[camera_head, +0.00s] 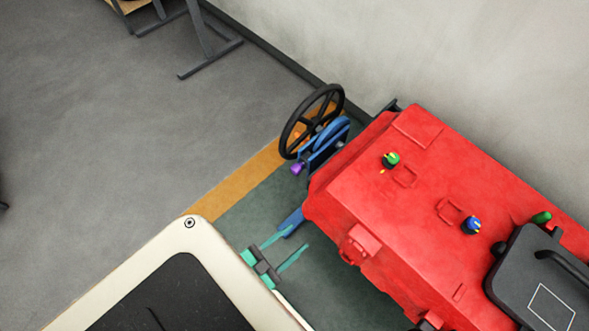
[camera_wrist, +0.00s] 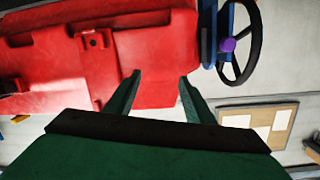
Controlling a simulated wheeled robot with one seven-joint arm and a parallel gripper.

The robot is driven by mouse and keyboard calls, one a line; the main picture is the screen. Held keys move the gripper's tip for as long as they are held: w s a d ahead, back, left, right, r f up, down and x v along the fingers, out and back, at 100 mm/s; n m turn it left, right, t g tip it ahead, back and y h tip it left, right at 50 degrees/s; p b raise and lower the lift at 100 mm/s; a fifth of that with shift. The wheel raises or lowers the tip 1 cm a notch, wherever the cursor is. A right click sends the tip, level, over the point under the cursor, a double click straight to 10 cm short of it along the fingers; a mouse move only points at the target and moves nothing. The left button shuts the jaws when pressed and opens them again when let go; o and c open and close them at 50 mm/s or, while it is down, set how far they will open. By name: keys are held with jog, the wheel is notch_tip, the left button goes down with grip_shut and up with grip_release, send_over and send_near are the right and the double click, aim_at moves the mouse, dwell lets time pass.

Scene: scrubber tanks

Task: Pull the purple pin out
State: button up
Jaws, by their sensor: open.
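The purple pin (camera_head: 297,168) is a small round knob on the blue bracket (camera_head: 322,150) beside the black wheel, at the left end of the red machine. It also shows in the wrist view (camera_wrist: 228,44), at the upper right in front of the wheel. My gripper (camera_head: 291,245) has green fingers, which are apart with nothing between them. It is below the pin in the head view, apart from it. In the wrist view the fingers (camera_wrist: 158,84) point toward the red body, left of the pin.
The red machine (camera_head: 430,190) carries green and blue knobs and a black lid (camera_head: 540,285). The black wheel (camera_head: 311,121) stands close to the pin. Grey floor (camera_head: 120,130) at the left is clear. A notice board (camera_wrist: 258,120) shows in the wrist view.

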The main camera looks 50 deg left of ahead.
jog(key=t, duration=0.2)
send_near(293, 172)
jog(key=s, duration=0.1)
jog(key=w, duration=1)
jog(key=shift+d+r, duration=0.15)
jog(key=shift+d, duration=0.25)
jog(key=shift+w+a+y, duration=0.15)
jog(key=shift+w+y, duration=0.15)
jog(key=shift+y, duration=0.1)
grip_shut()
